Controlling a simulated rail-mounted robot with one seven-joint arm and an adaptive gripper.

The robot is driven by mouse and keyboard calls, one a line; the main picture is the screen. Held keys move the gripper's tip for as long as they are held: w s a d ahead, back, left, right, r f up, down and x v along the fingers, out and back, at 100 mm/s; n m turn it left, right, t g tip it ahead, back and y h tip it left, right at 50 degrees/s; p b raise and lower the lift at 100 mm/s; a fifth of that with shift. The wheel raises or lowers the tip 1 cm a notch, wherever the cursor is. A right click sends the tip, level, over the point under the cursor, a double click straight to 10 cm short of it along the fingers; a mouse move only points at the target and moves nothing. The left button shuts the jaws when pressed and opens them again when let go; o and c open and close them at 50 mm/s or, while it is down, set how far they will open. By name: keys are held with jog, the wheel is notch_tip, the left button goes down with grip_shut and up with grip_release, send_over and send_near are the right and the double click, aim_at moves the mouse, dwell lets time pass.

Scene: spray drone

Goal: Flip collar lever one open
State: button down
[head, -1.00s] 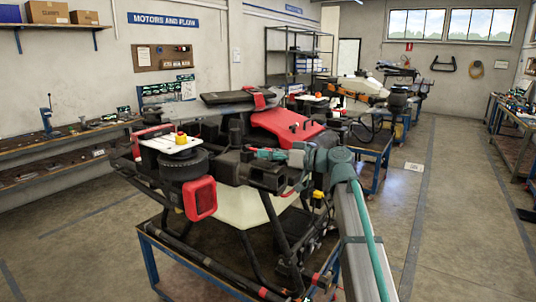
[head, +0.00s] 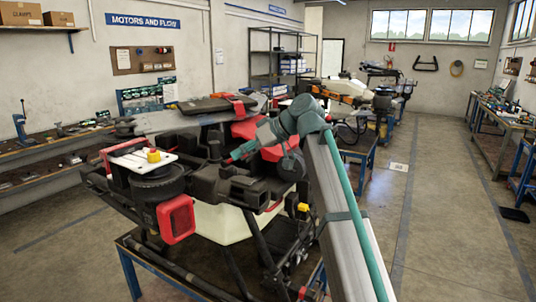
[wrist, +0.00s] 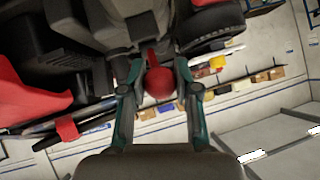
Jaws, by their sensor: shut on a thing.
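The spray drone (head: 225,222) stands on a blue-framed stand, with its near arm and black joint facing me. In the wrist view a red ball knob (wrist: 159,83) on a short red stem, apparently the collar lever, sits between the two teal fingers of my gripper (wrist: 158,72). The gripper is shut on it. In the head view my gripper (head: 236,154) reaches down to the left onto the black collar area of the drone arm. The lever itself is largely hidden there by the gripper and the black parts.
A black motor (head: 157,184) with a white plate and yellow knob (head: 153,156) lies left of my gripper. A red guard (head: 177,220) hangs below it. Red body panels are close behind my wrist. A wall bench (head: 60,150) is at the left; open floor (head: 450,235) lies at the right.

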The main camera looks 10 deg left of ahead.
jog(key=shift+w+a+r+g+h+p, duration=0.1)
jog(key=shift+a+r+g+h+p, duration=0.2)
jog(key=shift+h, duration=0.35)
jog(key=shift+w+a+r+h+p, duration=0.1)
jog(key=shift+a+r+h, duration=0.2)
jog(key=shift+r+h, duration=0.25)
jog(key=shift+f, duration=0.1)
jog(key=c, duration=0.8)
grip_release()
jog(key=v, duration=1.2)
jog(key=shift+a, duration=0.15)
